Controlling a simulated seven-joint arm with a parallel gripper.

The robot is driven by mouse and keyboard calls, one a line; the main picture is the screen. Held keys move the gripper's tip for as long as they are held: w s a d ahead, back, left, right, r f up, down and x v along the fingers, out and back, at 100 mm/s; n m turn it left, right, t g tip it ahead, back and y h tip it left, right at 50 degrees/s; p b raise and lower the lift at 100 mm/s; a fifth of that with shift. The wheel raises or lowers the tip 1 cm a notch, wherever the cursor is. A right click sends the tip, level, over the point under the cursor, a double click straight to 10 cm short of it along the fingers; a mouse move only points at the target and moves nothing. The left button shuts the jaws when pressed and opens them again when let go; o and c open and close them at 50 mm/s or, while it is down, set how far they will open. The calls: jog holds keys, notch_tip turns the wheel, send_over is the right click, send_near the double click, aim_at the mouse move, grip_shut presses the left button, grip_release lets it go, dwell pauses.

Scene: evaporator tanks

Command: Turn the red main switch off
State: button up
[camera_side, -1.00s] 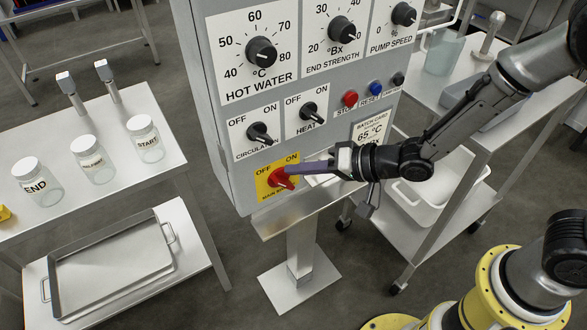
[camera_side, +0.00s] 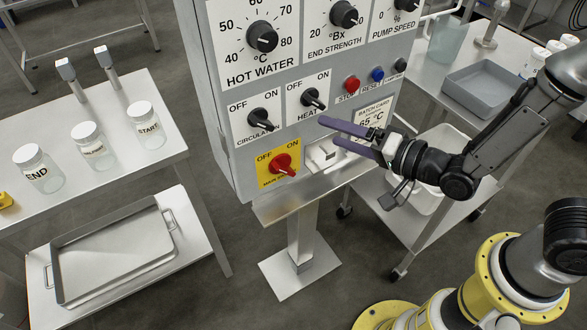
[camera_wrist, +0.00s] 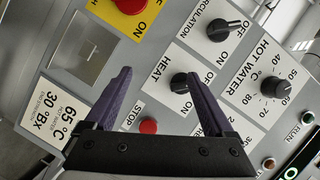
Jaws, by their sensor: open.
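The red main switch (camera_side: 283,164) sits on a yellow plate marked OFF and ON, low on the grey panel. Its handle seems to slant to the lower right in the side view, but its exact setting is hard to tell. In the wrist view the red switch (camera_wrist: 132,4) is cut off by the top edge, with ON beside it. My gripper (camera_side: 332,132) is open and empty, to the right of and above the switch, apart from it. In the wrist view its purple fingers (camera_wrist: 158,76) are spread in front of the panel, around the HEAT and STOP area.
The CIRCULATION knob (camera_side: 260,118) and HEAT knob (camera_side: 313,98) sit above the switch. The red STOP button (camera_side: 352,83) and batch card (camera_side: 373,118) are close to my gripper. A steel ledge (camera_side: 300,197) juts out below the panel. Labelled jars (camera_side: 90,145) stand on the left table.

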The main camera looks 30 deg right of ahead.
aim_at(288, 172)
jog(key=shift+o, duration=0.5)
jog(key=s+a+f+h, duration=0.1)
jog(key=s+f+h, duration=0.1)
jog(key=s+f, duration=0.3)
jog(key=shift+f, duration=0.15)
notch_tip(288, 172, down, 2)
jog(key=s+a+n+y, duration=0.1)
jog(key=s+a+n, duration=0.1)
jog(key=s+a, duration=0.1)
jog(key=shift+g, duration=0.3)
jog(key=x, duration=1.3)
jog(key=shift+w+a+f, duration=0.1)
jog(key=shift+w+a, duration=0.2)
jog(key=shift+c, duration=0.2)
jog(key=c, duration=1.2)
jog(key=shift+o, duration=0.2)
jog(key=shift+n, duration=0.4)
